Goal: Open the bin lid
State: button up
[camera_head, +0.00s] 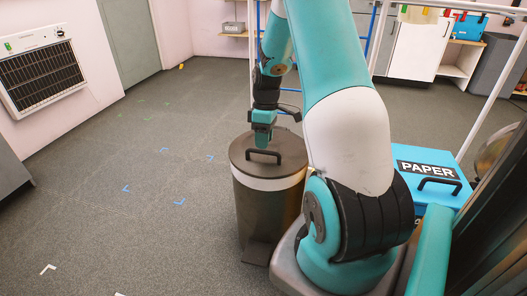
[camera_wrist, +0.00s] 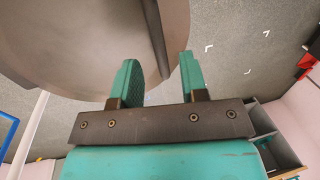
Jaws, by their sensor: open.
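The round dark bin (camera_head: 262,212) with a pale band near its top stands upright on the floor. Its grey-brown lid (camera_head: 240,148) lies flat on it, closed, with a dark bar handle (camera_head: 264,153). The lid also fills the upper left of the wrist view (camera_wrist: 60,40). My gripper (camera_head: 262,143) points down just over the lid at the handle. In the wrist view my gripper (camera_wrist: 157,62) is open, with the handle (camera_wrist: 156,35) running between its two fingers. I cannot tell whether either finger touches the handle.
A blue bin (camera_head: 397,148) marked PAPER, with its own black handle (camera_head: 439,184), stands to the right, partly behind my arm. A white railing (camera_head: 491,95) runs past it. A heater panel (camera_head: 42,75) hangs on the left wall. The floor left of the round bin is clear.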

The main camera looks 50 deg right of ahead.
jog(key=shift+s+a+f, duration=0.1)
jog(key=shift+a+f, duration=0.05)
jog(key=shift+f, duration=0.5)
jog(key=shift+a+f, duration=0.1)
jog(key=shift+f, duration=0.5)
